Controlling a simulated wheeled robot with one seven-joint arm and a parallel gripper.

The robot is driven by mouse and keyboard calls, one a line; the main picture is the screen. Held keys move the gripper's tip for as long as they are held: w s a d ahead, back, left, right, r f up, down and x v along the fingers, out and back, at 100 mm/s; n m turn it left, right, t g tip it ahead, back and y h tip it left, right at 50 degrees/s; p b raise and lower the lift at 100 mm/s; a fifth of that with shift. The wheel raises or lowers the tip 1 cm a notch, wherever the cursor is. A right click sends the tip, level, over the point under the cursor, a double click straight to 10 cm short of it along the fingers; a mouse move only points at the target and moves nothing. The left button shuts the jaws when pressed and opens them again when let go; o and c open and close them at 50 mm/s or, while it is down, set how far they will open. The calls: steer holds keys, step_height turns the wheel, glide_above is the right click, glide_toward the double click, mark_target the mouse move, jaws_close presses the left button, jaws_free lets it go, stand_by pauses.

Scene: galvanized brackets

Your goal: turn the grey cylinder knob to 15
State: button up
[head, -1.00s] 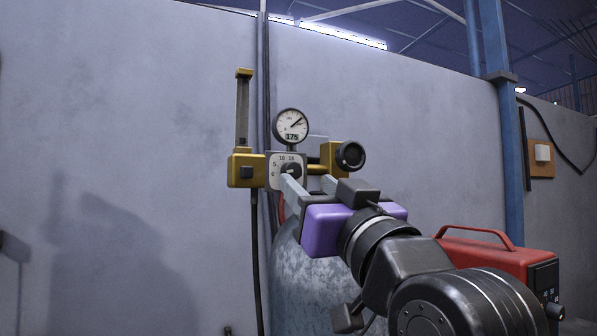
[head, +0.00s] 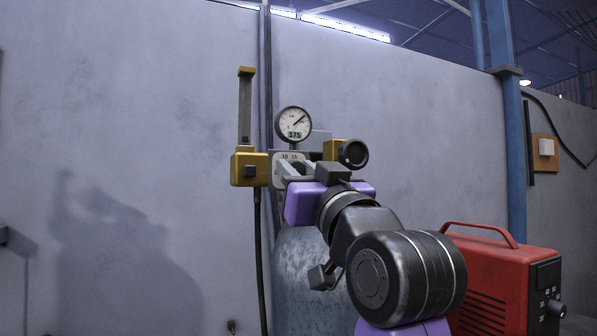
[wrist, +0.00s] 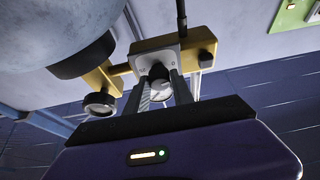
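The knob (wrist: 160,84) sits on a pale dial plate (head: 281,157) at the top of the grey cylinder (head: 300,285). In the head view the plate shows 10 and 15 at its top; my gripper covers its lower part. My gripper (head: 297,171) is at the plate, and its two fingers stand on either side of the knob. In the wrist view the fingers (wrist: 162,90) look open around the knob; I cannot see clear contact. The knob's exact setting is too small to read.
A round gauge (head: 293,123) reading 175 stands above the plate. A yellow block (head: 249,170) with an upright arm is at left, and a yellow fitting with a black round end (head: 353,154) at right. A red machine (head: 500,285) stands at lower right.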

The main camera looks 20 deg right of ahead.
jaws_close()
steer(key=shift+m, duration=0.4)
steer(key=m+g+h+p, duration=0.1)
steer(key=m+g+h, duration=0.1)
steer(key=m, duration=0.6)
steer(key=m+g+h+p, duration=0.1)
steer(key=m+g+h, duration=0.1)
steer(key=m, duration=0.6)
steer(key=m+g+h+p, duration=0.2)
steer(key=m, duration=0.6)
steer(key=shift+a+r+g, duration=0.15)
steer(key=shift+r+g, duration=0.1)
steer(key=shift+g, duration=0.15)
steer(key=shift+f+m+g+y+p, duration=0.1)
steer(key=shift+m+g+y+p, duration=0.35)
steer(key=shift+m, duration=0.85)
